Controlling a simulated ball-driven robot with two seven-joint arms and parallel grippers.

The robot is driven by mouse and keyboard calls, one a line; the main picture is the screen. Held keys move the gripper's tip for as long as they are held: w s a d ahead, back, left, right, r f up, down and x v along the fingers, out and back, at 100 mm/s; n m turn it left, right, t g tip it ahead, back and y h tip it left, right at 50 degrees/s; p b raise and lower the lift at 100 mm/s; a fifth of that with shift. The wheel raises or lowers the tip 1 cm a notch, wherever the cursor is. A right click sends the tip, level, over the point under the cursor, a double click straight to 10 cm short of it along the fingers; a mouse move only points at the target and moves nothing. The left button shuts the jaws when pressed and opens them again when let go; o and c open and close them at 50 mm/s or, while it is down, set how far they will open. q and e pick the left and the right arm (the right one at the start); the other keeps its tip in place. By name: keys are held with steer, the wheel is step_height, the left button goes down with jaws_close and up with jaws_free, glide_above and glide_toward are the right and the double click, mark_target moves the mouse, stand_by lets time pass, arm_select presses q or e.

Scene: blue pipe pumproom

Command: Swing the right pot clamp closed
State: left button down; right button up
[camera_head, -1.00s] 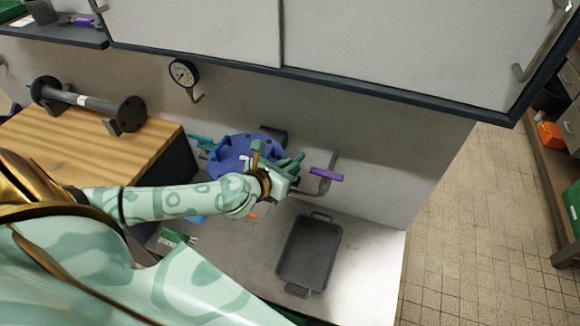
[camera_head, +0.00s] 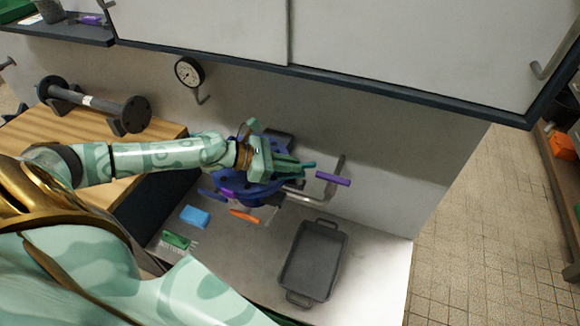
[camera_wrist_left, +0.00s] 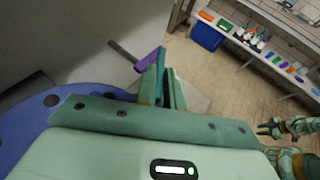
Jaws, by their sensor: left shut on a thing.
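The blue round pot (camera_head: 262,192) stands against the wall above the bench, partly hidden by my left arm. Its blue rim also shows at the left of the left wrist view (camera_wrist_left: 38,122). My left gripper (camera_head: 290,168) is over the right side of the pot. Its fingers (camera_wrist_left: 163,88) are shut on a thin teal piece (camera_head: 310,164), which looks like the right clamp's handle. The clamp's hinge and seat are hidden by the gripper, so I cannot tell its angle. What looks like my right gripper (camera_wrist_left: 272,128) shows small at the right of the wrist view; its jaws are unclear.
A purple-handled lever (camera_head: 333,179) on a bent pipe is just right of the left fingers. A grey tray (camera_head: 313,262), a blue block (camera_head: 195,216) and an orange piece (camera_head: 244,216) lie below. A gauge (camera_head: 188,73) is on the wall; a cabinet (camera_head: 400,60) overhangs.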

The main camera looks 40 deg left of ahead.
stand_by(0.5)
arm_select(q)
steer(key=c, duration=1.5)
jaws_free()
steer(key=shift+a, duration=0.1)
steer(key=v, duration=0.5)
steer(key=shift+a+f, duration=0.1)
steer(key=shift+f, duration=0.05)
steer(key=p+v, duration=0.4)
steer(key=v, duration=0.7)
steer(key=shift+a+p, duration=0.15)
steer(key=shift+p, duration=0.15)
steer(key=shift+w, duration=0.15)
